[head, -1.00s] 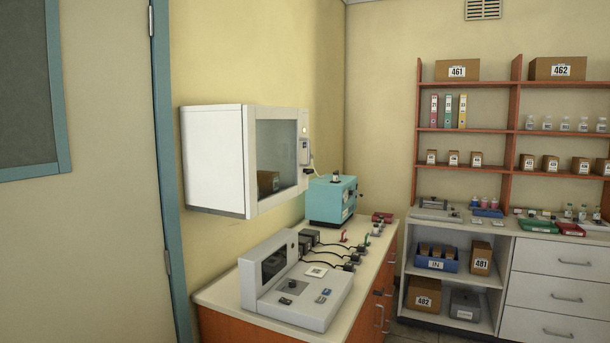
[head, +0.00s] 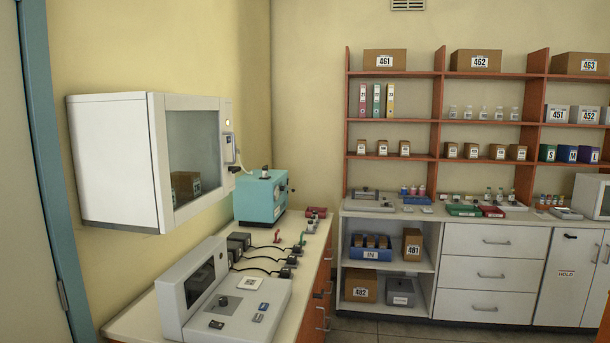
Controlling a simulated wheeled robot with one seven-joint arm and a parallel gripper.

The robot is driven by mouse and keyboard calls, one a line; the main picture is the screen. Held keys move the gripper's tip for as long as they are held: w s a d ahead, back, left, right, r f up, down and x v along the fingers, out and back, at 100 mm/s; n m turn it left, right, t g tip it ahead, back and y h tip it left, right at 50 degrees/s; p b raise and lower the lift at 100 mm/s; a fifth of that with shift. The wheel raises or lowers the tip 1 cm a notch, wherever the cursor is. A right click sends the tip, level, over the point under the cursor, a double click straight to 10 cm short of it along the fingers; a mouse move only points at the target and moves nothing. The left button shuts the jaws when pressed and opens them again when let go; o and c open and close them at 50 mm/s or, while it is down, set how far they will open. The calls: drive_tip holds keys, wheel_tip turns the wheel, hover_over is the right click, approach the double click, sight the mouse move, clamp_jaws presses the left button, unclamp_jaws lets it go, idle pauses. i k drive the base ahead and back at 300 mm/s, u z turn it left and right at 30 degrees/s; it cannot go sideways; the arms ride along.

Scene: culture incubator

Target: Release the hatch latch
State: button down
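A white wall-mounted cabinet (head: 115,160) with a dark glass front hangs on the left wall, its door looking closed. A pale latch or handle piece (head: 230,149) sits at the right edge of its front, with a small light above it. Whether the latch is fastened is too small to tell. A brown box (head: 186,187) shows behind the glass. The frames do not label any part as the hatch. My gripper is not in view.
Below the cabinet, a bench (head: 134,322) carries a grey console (head: 240,308), cabled black blocks and a teal box (head: 260,198). Shelves and a white counter (head: 490,226) line the back wall. Some floor (head: 390,328) shows between bench and counter. A blue door frame (head: 50,180) stands at left.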

sight(234, 170)
drive_tip(key=z, duration=0.6)
drive_tip(key=i, duration=1.6)
drive_tip(key=u, duration=1)
drive_tip(key=i, duration=0.35)
drive_tip(key=u, duration=0.5)
